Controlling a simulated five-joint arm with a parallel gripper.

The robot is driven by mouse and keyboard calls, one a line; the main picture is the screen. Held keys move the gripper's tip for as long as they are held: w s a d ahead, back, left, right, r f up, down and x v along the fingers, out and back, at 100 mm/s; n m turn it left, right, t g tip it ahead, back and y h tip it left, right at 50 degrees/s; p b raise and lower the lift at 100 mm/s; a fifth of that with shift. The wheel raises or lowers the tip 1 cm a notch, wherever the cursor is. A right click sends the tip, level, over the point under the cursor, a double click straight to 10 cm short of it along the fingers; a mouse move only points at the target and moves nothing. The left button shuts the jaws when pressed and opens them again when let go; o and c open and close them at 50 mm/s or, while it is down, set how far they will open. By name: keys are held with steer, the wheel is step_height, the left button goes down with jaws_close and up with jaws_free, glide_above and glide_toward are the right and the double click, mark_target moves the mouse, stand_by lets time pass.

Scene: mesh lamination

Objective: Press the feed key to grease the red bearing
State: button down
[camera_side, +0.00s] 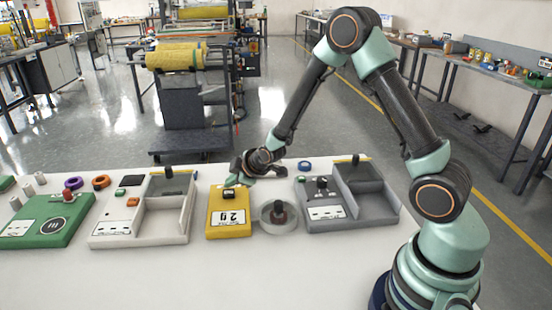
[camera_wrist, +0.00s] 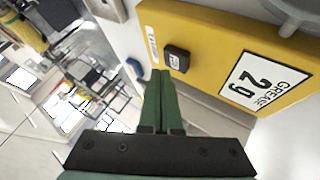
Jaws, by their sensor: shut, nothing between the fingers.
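The yellow grease unit (camera_side: 229,228) has a label reading "2 g" and a small black key (camera_side: 229,194) on its top. The wrist view shows the unit (camera_wrist: 215,35), its "GREASE 2 g" label and the black key (camera_wrist: 176,58), with small white print. A round grey dish (camera_side: 263,222) stands just right of the unit. A dark, reddish piece (camera_side: 279,210) stands in it; I cannot tell whether this is the red bearing. My gripper (camera_side: 238,174) is shut and empty behind the unit. In the wrist view its fingertips (camera_wrist: 160,74) are beside the key, apparently apart from it.
A white tray unit (camera_side: 140,240) stands left of the yellow unit, and a green unit (camera_side: 40,232) farther left. A dark grey tray unit (camera_side: 340,218) stands on the right. Purple (camera_side: 74,183), orange (camera_side: 101,182) and blue (camera_side: 304,166) rings lie behind. The table's front is clear.

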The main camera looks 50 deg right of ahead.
mark_target(232, 194)
steer(key=shift+f, duration=0.15)
stand_by(0.4)
steer(key=shift+f, duration=0.3)
steer(key=shift+f, duration=0.6)
stand_by(1.0)
steer(key=shift+r, duration=1)
steer(key=shift+r, duration=2.5)
stand_by(0.5)
